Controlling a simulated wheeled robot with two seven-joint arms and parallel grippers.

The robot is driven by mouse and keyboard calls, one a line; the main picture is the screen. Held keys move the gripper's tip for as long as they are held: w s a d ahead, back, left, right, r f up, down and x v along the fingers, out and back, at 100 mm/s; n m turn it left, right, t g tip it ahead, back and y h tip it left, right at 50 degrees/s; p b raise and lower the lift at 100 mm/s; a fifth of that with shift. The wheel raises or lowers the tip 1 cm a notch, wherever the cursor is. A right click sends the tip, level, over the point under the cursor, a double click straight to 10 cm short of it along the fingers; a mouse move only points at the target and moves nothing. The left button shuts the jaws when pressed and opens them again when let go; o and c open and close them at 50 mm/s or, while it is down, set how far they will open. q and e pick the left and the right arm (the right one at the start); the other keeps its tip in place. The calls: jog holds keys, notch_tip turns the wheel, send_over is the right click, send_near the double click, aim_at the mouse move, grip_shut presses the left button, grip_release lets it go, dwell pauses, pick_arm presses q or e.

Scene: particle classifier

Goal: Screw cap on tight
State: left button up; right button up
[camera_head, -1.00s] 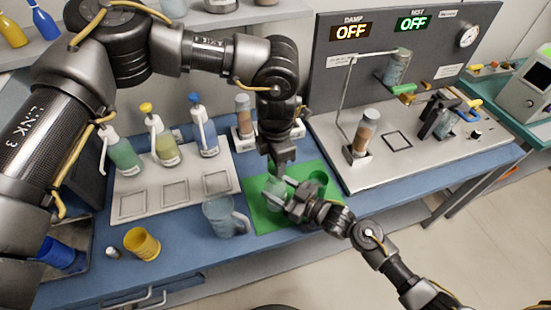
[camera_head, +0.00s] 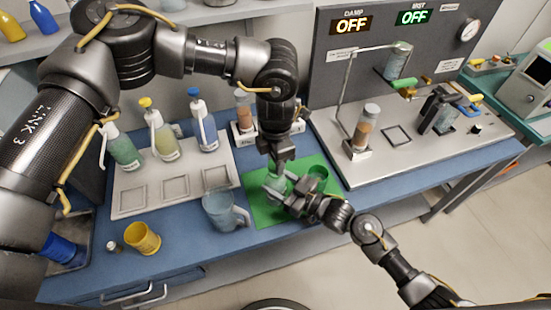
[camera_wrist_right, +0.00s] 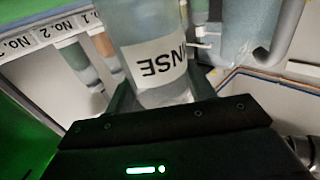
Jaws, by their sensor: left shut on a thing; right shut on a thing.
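A clear jar (camera_head: 277,184) with a white label stands upright over the green mat (camera_head: 262,214) in the head view. My right gripper (camera_head: 274,190) is shut around it from the front right. The right wrist view shows the jar (camera_wrist_right: 155,50) between the fingers, its label reading upside down, partly "NSE". My left gripper (camera_head: 281,160) points down directly above the jar's top and is shut. The cap is hidden by the left fingers, so I cannot see how it sits on the jar.
A clear jug (camera_head: 222,212) stands left of the mat. A yellow cup (camera_head: 142,239) is farther left. Several squeeze bottles stand on the white tray (camera_head: 130,208). The classifier's plate (camera_head: 410,160) lies right.

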pick_arm(q)
jog(key=shift+f, duration=0.55)
jog(key=m, duration=1.1)
jog(key=shift+m, duration=0.3)
jog(key=m, duration=1.1)
jog(key=shift+f, duration=0.1)
jog(key=o, duration=1)
jog(key=shift+c, duration=0.2)
